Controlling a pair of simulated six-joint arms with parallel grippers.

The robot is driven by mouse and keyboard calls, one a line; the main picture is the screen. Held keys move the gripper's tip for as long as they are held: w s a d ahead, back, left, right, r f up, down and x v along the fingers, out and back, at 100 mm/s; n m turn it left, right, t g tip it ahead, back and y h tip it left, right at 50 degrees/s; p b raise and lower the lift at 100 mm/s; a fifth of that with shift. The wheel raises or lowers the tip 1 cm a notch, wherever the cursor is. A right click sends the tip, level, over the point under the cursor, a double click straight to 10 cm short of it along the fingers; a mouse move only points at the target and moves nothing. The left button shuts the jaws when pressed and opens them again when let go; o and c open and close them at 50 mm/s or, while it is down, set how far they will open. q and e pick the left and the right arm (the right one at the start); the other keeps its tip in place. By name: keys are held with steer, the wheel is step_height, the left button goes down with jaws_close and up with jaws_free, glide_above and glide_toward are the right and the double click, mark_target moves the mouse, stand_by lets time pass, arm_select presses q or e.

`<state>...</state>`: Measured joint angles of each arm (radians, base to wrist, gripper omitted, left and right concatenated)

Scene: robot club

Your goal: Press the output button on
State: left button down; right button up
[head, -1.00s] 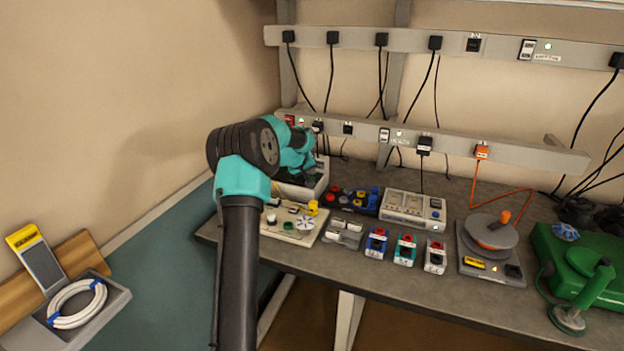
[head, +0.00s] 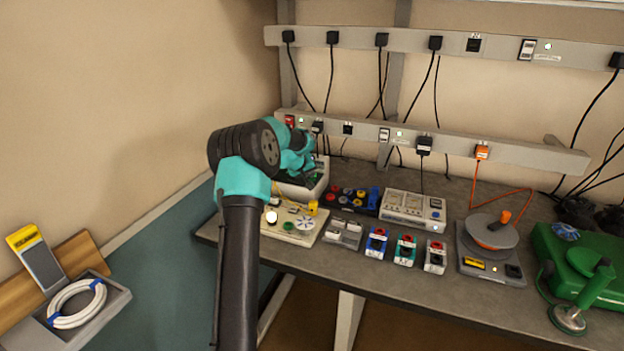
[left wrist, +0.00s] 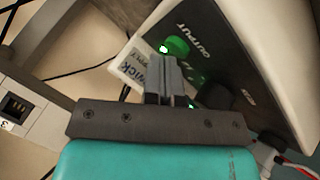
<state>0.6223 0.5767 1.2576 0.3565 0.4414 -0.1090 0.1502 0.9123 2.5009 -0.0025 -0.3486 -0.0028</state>
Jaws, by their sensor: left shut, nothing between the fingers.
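The power supply (head: 318,190) is a pale box with a dark front panel at the back left of the bench, partly hidden by my left arm. In the left wrist view its panel (left wrist: 225,60) carries the word OUTPUT beside a round green button (left wrist: 177,46), with a bright spot at the button's edge. My left gripper (left wrist: 168,62) is shut and empty, its fingertips at the lower edge of the button; I cannot tell whether they touch it. In the head view the left gripper (head: 308,176) is in front of the panel. My right gripper is not in view.
A board (head: 300,232) with a glowing bulb (head: 271,217) lies in front of the supply. Several small modules, a meter unit (head: 413,208) and a cable reel (head: 491,235) stand to the right. Socket rails (head: 460,146) with hanging leads run behind.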

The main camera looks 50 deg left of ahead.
arm_select(q)
steer(key=shift+r, duration=0.4)
steer(key=shift+r, duration=0.15)
steer(key=shift+r, duration=2.9)
